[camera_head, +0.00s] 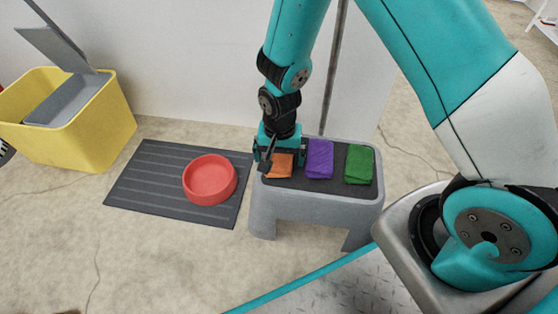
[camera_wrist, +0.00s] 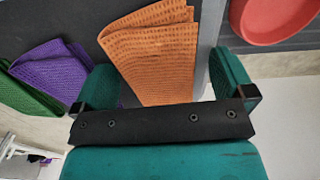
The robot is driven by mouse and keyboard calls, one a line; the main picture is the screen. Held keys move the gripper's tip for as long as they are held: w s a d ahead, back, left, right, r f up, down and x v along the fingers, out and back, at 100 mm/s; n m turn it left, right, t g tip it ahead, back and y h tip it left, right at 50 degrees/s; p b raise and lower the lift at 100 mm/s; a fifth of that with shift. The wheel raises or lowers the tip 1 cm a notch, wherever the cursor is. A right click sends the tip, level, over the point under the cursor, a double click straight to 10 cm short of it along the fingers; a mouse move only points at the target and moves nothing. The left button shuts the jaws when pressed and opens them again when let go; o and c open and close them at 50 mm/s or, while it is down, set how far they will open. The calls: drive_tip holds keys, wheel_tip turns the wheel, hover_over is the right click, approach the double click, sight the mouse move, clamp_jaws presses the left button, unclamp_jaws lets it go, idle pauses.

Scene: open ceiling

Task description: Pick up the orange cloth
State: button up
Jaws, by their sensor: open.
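The orange cloth (camera_head: 279,166) lies folded at the left end of the grey step stool (camera_head: 312,206), on its dark top. My gripper (camera_head: 279,158) is over it, pointing down, and covers part of it in the head view. In the wrist view the orange cloth (camera_wrist: 158,55) lies between and beyond the two fingers of my gripper (camera_wrist: 172,88). The fingers are spread apart, with nothing held. I cannot tell whether the fingertips touch the stool top.
A purple cloth (camera_head: 319,159) and a green cloth (camera_head: 359,164) lie to the right on the stool. A red bowl (camera_head: 210,180) sits on a dark ribbed mat (camera_head: 144,190) left of the stool. A yellow bin (camera_head: 87,128) with its lid raised stands at far left. A wall is behind.

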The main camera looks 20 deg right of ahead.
sight(280, 155)
drive_tip(key=shift+r, duration=0.1)
drive_tip(key=c, duration=1)
drive_tip(key=shift+r, duration=0.1)
wheel_tip(280, 155, up, 20)
drive_tip(key=p, duration=1.1)
drive_tip(key=shift+p, duration=0.35)
